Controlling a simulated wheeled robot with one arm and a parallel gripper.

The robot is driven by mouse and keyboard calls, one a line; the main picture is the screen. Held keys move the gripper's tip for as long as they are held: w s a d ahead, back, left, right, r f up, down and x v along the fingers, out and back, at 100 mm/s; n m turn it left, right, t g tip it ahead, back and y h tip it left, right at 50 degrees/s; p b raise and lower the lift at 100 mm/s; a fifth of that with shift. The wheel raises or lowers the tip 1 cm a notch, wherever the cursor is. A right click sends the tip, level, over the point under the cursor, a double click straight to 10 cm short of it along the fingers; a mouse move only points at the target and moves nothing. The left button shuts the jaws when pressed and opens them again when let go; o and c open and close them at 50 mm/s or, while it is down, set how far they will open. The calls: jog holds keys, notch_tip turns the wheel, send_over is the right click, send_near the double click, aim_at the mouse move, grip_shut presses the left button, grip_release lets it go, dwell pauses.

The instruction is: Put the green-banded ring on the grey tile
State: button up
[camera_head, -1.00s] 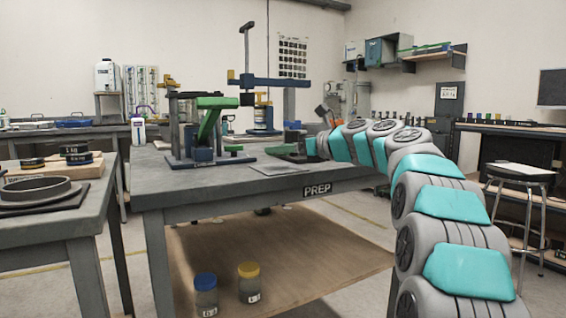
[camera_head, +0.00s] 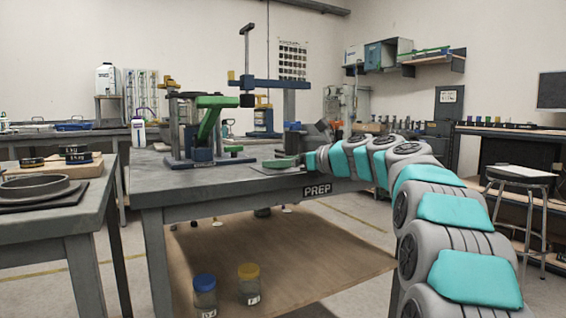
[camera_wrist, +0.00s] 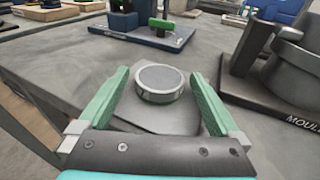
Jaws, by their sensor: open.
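A round, low ring-like piece (camera_wrist: 160,84) with a grey top and a pale, faintly greenish band shows in the wrist view. It sits on or just over the flat grey tile (camera_wrist: 150,118), whose edges are partly hidden by my gripper. My gripper (camera_wrist: 162,82) is open, with one green finger on each side of the round piece and gaps showing on both sides. In the head view my gripper (camera_head: 281,163) is low over the tile on the PREP table. The ring cannot be made out there.
A dark stand marked MOULD (camera_wrist: 275,100) is close right of my gripper in the wrist view. A blue-based fixture (camera_wrist: 150,35) stands beyond. The head view shows a green-armed press (camera_head: 208,130) to the left. Bare table (camera_wrist: 75,60) lies left of the fingers.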

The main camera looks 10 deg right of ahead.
jog(key=shift+r, duration=0.1)
jog(key=shift+s+d+r, duration=0.15)
jog(key=shift+s+r, duration=0.05)
jog(key=p+v, duration=0.2)
jog(key=v, duration=0.9)
jog(key=shift+s, duration=0.25)
jog(key=shift+f, duration=0.2)
